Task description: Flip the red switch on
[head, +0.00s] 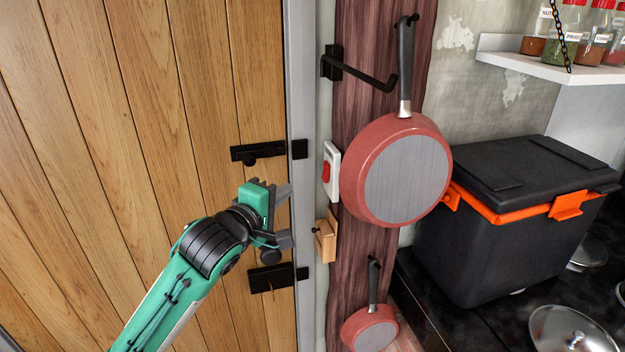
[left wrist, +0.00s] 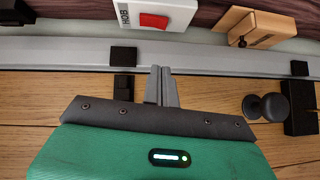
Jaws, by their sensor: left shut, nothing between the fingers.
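The red switch (head: 326,172) is a red rocker on a white plate, mounted on the side of the dark red wooden post. In the left wrist view the red switch (left wrist: 153,21) shows at the top, on its white plate with lettering. My left gripper (head: 284,193) is shut and empty in front of the wooden door, below and left of the switch and apart from it. Its closed fingers (left wrist: 161,86) point up toward the plate in the left wrist view, with a gap between. The rocker's exact tilt is hard to tell. My right gripper is not in view.
A red pan (head: 405,170) hangs close to the right of the switch, under a black hook. A small wooden block (head: 326,238) is mounted below the switch. Black door bolts (head: 257,152) and a grey frame (head: 303,100) lie nearby. A black cooler (head: 520,245) stands right.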

